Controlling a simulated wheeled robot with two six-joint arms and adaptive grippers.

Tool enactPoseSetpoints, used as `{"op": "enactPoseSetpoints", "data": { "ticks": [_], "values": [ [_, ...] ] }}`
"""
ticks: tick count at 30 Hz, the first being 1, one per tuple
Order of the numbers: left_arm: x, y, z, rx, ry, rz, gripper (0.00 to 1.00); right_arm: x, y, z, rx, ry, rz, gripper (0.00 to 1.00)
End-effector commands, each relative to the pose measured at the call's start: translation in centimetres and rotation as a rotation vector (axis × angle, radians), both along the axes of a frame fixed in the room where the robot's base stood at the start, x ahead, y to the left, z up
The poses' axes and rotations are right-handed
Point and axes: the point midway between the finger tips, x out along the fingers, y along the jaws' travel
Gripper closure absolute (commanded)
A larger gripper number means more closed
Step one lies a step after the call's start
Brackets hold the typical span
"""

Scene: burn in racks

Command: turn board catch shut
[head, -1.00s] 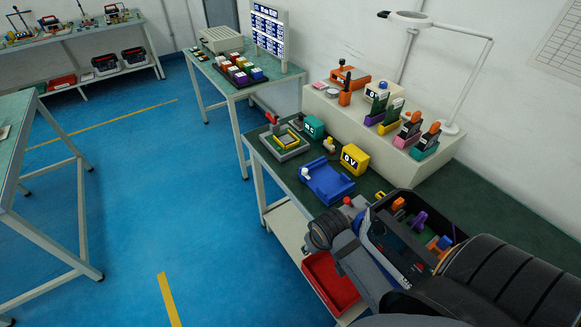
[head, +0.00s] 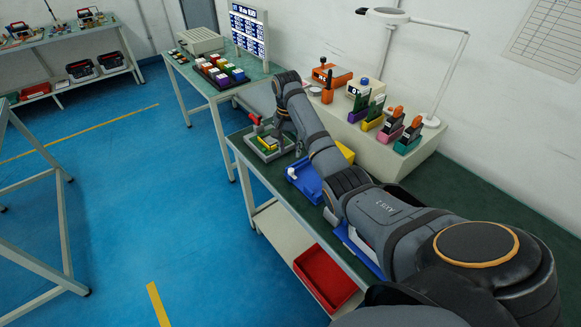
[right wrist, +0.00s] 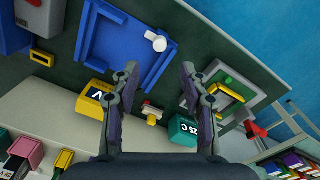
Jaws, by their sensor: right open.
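A blue fixture (right wrist: 112,40) with a white knob (right wrist: 156,42) lies on the dark green bench. The blue fixture also shows in the head view (head: 303,180), partly hidden behind my right arm. A grey frame (right wrist: 190,92) holds a green board with a yellow part (right wrist: 232,94); a red handle (right wrist: 256,130) is beside it. The frame is also at the bench's far end in the head view (head: 268,152). My right gripper (right wrist: 159,70) is open and empty, above the bench between the blue fixture and the grey frame. I cannot tell which part is the catch. My left gripper is out of view.
A yellow block (right wrist: 92,100), a small yellow and red piece (right wrist: 152,114) and a teal block (right wrist: 183,132) stand near my fingers. A pale raised shelf (head: 385,150) with coloured holders runs along the wall. A red bin (head: 325,277) is below the bench.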

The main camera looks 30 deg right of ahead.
Motion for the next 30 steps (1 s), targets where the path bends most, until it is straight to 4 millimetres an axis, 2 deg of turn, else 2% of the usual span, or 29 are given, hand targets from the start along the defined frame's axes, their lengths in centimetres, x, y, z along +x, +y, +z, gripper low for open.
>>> {"op": "enactPoseSetpoints", "data": {
  "ticks": [3,8,11,21,25,30],
  "values": [
    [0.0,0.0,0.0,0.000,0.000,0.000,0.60,0.3,-0.3,1.0,0.013,0.009,-0.035,0.55],
    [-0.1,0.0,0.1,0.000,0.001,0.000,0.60,0.3,-0.3,0.5,0.013,0.011,-0.036,0.55],
    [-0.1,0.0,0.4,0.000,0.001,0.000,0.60,0.2,-0.3,-0.8,0.013,0.011,-0.035,0.55],
    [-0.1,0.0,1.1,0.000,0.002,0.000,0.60,0.1,-0.4,-7.7,0.013,0.009,-0.033,0.55],
    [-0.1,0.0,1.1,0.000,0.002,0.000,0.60,0.1,-0.4,-9.1,0.013,0.008,-0.032,0.55],
    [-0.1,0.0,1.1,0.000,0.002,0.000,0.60,0.1,-0.4,-9.5,0.012,0.006,-0.032,0.55]
  ]
}}
